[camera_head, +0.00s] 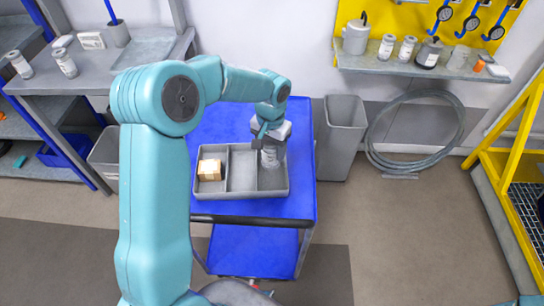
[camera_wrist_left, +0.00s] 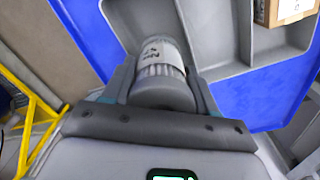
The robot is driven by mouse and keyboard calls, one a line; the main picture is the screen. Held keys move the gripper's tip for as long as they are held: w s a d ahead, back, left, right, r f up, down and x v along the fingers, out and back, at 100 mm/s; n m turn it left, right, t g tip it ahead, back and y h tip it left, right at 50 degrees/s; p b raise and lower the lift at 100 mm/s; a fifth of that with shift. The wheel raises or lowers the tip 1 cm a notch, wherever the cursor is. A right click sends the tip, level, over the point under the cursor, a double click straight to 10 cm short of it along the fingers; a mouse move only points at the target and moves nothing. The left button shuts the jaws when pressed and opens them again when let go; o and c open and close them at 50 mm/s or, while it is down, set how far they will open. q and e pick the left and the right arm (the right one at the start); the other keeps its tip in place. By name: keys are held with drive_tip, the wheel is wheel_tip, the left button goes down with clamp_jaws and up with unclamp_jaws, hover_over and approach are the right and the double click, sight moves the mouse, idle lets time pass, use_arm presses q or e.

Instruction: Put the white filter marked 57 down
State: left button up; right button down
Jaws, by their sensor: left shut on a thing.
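The white filter (camera_head: 269,157) is a small ribbed cylinder with a printed label. My left gripper (camera_head: 268,135) is shut on it from above, and the filter hangs upright at the right compartment of the grey divided tray (camera_head: 241,193). I cannot tell whether its lower end touches the tray floor. In the left wrist view the filter (camera_wrist_left: 160,62) sits between the two fingers of the left gripper (camera_wrist_left: 162,85). Its label is partly visible, but the number is not readable. My right gripper is not in view.
The tray stands on a blue cart (camera_head: 302,187). A small cardboard box (camera_head: 209,170) lies in the left compartment; the middle one is empty. A grey bin (camera_head: 343,135) stands right of the cart. Similar white canisters stand on the left bench (camera_head: 90,82) and back shelf (camera_head: 465,71).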

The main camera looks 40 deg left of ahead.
sight(272, 158)
use_arm(q)
drive_tip(key=shift+w+f, duration=0.1)
drive_tip(key=shift+f, duration=2.2)
drive_tip(key=shift+f, duration=0.25)
drive_tip(key=o, duration=1.1)
drive_tip(key=shift+r, duration=0.1)
wheel_tip(272, 158, up, 12)
drive_tip(key=shift+r+b, duration=0.15)
drive_tip(key=shift+b, duration=0.2)
